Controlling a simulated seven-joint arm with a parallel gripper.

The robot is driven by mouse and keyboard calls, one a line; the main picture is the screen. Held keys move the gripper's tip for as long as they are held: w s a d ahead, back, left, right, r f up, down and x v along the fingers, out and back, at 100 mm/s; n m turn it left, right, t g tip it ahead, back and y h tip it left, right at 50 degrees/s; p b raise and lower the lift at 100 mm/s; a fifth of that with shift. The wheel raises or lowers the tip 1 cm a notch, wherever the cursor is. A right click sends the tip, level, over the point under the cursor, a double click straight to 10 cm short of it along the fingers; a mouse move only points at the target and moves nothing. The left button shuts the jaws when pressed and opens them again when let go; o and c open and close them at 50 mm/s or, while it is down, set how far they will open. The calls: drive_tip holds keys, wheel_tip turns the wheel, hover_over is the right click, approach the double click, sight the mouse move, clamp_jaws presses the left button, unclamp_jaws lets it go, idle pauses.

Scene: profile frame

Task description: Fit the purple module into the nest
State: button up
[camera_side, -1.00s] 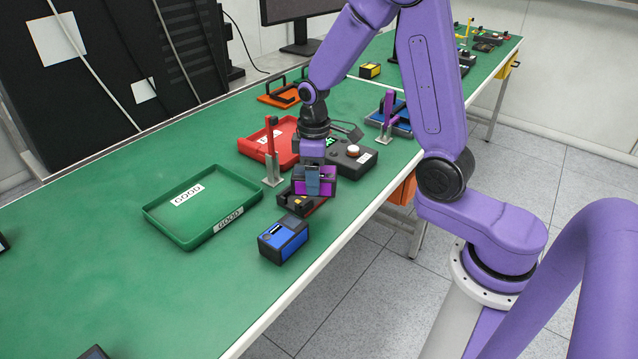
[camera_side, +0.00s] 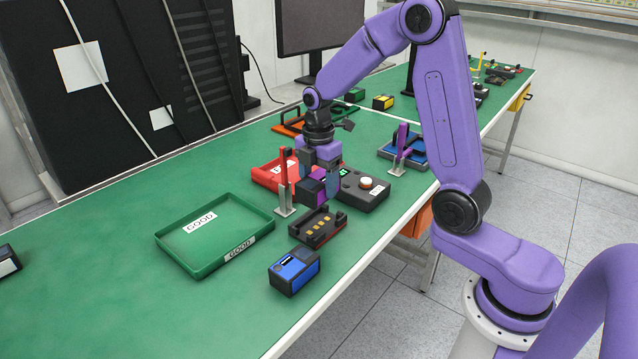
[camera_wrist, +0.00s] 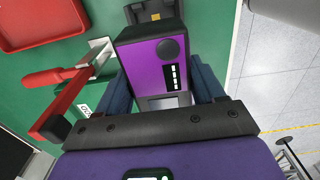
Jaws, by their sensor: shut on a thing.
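My gripper (camera_side: 323,180) is shut on the purple module (camera_side: 312,190), a box with black ends, and holds it up behind the nest. In the wrist view the module (camera_wrist: 155,65) sits between the two blue fingers, its purple face with a round dark knob and a white-marked slot toward the camera. The nest (camera_side: 318,231) is a dark, reddish-edged cradle with several yellow contacts, empty on the green table. A part of it appears at the top of the wrist view (camera_wrist: 150,8), mostly hidden by the module.
A red-handled clamp (camera_side: 284,185) stands upright just left of the module. A blue module (camera_side: 294,272) lies in front of the nest. A green GOOD tray (camera_side: 216,258) is left, a red tray (camera_side: 265,174) behind, and a dark control box (camera_side: 362,190) right.

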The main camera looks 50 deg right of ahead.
sight(319, 179)
drive_tip(key=shift+f, duration=2.9)
drive_tip(key=shift+f, duration=1.3)
drive_tip(key=o, duration=1.4)
drive_tip(key=shift+c, duration=0.2)
drive_tip(key=shift+w, duration=0.1)
drive_tip(key=shift+w+r, duration=0.1)
drive_tip(key=shift+r, duration=0.1)
drive_tip(key=r, duration=1.7)
drive_tip(key=shift+s, duration=0.3)
